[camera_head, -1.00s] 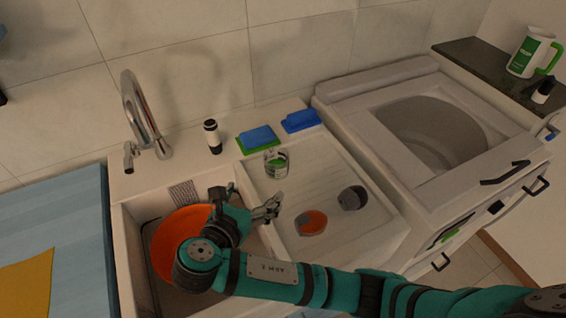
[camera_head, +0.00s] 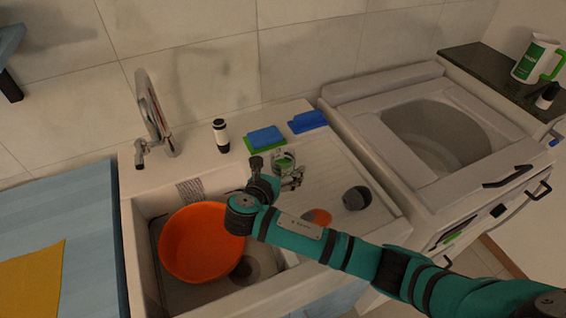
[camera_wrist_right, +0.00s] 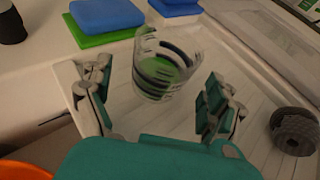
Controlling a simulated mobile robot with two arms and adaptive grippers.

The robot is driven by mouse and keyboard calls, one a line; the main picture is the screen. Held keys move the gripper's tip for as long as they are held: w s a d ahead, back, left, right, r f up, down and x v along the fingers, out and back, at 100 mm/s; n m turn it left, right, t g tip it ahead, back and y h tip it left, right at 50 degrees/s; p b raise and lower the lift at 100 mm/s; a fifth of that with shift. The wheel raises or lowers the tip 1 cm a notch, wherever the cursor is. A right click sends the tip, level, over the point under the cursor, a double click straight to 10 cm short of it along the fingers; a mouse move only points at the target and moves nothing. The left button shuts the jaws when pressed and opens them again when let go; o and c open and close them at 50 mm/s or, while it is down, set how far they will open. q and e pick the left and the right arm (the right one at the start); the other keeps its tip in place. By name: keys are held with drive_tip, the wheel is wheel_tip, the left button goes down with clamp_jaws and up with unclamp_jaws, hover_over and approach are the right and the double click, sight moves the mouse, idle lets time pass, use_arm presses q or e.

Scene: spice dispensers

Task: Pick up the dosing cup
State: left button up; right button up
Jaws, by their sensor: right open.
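The dosing cup is a clear cup with dark markings and green at its bottom. It stands on the sink's drainboard in the head view (camera_head: 283,157), partly behind my right gripper (camera_head: 288,179). In the right wrist view the cup (camera_wrist_right: 166,66) is upright, just beyond and between the open fingers of my right gripper (camera_wrist_right: 160,95). No contact shows between fingers and cup. My left gripper is not in view.
An orange bowl (camera_head: 200,244) sits in the basin. Blue-green sponges (camera_head: 265,138) and a black-and-white bottle (camera_head: 220,136) stand behind. A dark round object (camera_head: 357,198) and a partly hidden orange one (camera_head: 318,216) lie on the drainboard (camera_head: 335,165), to the cup's right.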

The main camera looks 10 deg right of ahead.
sight(280, 169)
drive_tip(key=shift+x, duration=1.6)
drive_tip(key=shift+c, duration=0.5)
drive_tip(key=c, duration=1.3)
